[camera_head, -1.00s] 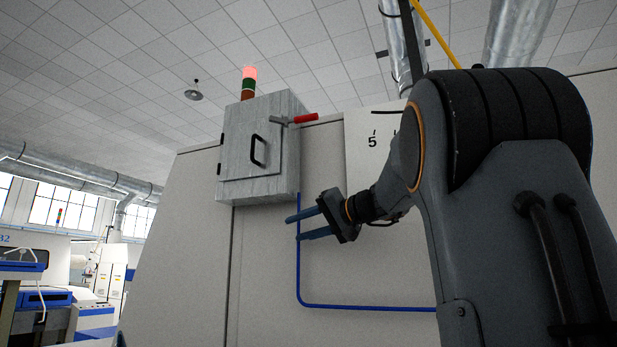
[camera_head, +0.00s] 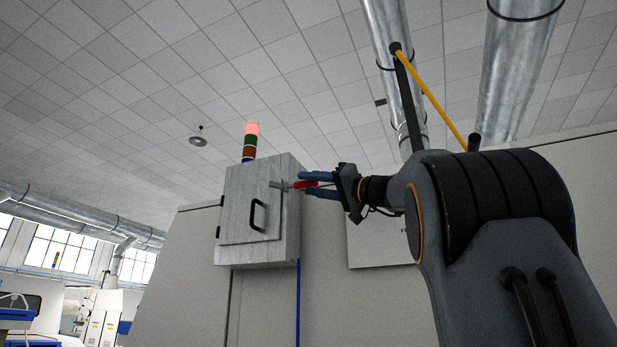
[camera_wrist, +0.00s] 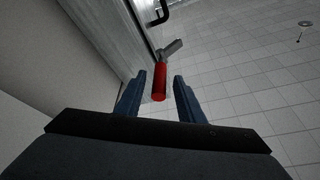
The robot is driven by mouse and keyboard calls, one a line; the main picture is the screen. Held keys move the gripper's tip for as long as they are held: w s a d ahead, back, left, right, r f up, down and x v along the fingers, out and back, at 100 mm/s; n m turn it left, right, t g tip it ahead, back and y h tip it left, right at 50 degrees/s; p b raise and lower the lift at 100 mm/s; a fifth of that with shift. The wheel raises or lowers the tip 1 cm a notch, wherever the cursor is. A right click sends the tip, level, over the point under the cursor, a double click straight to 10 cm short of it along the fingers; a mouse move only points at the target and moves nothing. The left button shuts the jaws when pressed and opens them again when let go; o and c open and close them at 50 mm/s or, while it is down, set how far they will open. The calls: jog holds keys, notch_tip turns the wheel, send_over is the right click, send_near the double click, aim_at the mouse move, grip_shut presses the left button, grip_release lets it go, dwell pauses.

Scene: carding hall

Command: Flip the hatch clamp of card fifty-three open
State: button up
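The hatch clamp is a metal lever with a red grip (camera_head: 304,184) on the right edge of a grey metal cabinet (camera_head: 285,240). The lever points right in the head view. My gripper (camera_head: 318,184) is open, its blue fingers above and below the red grip. In the wrist view the red grip (camera_wrist: 159,84) lies between the tips of my open gripper (camera_wrist: 158,88), with a gap visible on the right side. The metal lever part (camera_wrist: 171,48) runs on towards the cabinet door. I cannot tell whether a finger touches the grip.
The cabinet door has a black handle (camera_head: 258,215). A signal light (camera_head: 250,140) stands on top of the cabinet. A yellow bar (camera_head: 432,97) and silver ducts (camera_head: 524,75) are above my arm. A white plate (camera_head: 378,247) is on the machine wall behind my arm.

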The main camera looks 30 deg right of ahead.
jog(key=shift+p+x, duration=0.35)
jog(key=shift+x, duration=0.55)
grip_shut()
